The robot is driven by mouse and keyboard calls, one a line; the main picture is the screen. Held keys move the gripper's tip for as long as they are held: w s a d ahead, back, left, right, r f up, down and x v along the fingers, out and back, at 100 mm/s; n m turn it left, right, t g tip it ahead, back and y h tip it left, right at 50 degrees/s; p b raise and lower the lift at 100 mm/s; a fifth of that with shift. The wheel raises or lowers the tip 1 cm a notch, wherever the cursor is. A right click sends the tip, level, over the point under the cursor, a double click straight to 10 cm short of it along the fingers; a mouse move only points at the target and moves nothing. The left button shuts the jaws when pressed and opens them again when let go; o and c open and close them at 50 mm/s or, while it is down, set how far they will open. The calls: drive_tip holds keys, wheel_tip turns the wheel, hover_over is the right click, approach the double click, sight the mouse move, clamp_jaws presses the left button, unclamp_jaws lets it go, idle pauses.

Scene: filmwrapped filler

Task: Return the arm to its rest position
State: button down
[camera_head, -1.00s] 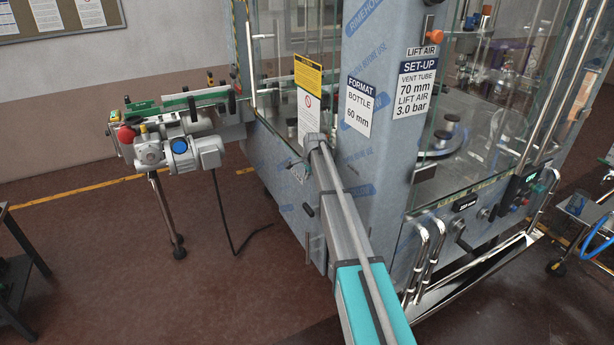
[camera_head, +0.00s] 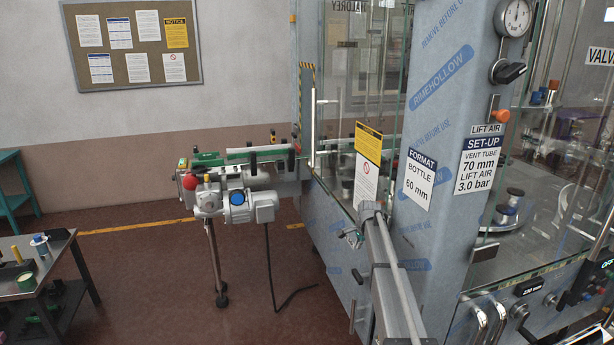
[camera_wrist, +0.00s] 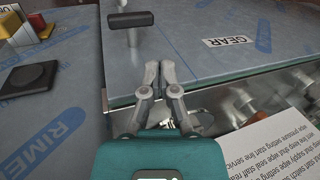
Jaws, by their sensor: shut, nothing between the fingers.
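In the wrist view my gripper (camera_wrist: 160,72) has its two grey fingers together with nothing between them. The fingertips appear over a blue film-wrapped panel (camera_wrist: 215,62) with a GEAR label, just below a black T-shaped handle (camera_wrist: 130,20) in the picture. I cannot tell how far the fingertips are from the panel. In the head view my arm (camera_head: 395,275) runs up from the bottom edge in front of the film-wrapped machine (camera_head: 345,265).
The head view shows a conveyor with a motor (camera_head: 235,200), a glass guard (camera_head: 350,110) and a side table (camera_head: 35,265). The floor between table and conveyor is clear.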

drive_tip(key=s+a+n+g, duration=0.1)
drive_tip(key=s+n, duration=0.3)
drive_tip(key=s, duration=1)
drive_tip(key=s+a+n+g, duration=0.1)
drive_tip(key=s+a+n, duration=0.3)
drive_tip(key=s, duration=1)
drive_tip(key=s+a+n+g+h, duration=0.1)
drive_tip(key=s+a+n, duration=0.2)
drive_tip(key=s, duration=1.2)
drive_tip(key=f+n, duration=0.1)
drive_tip(key=n, duration=0.2)
drive_tip(key=shift+g, duration=0.3)
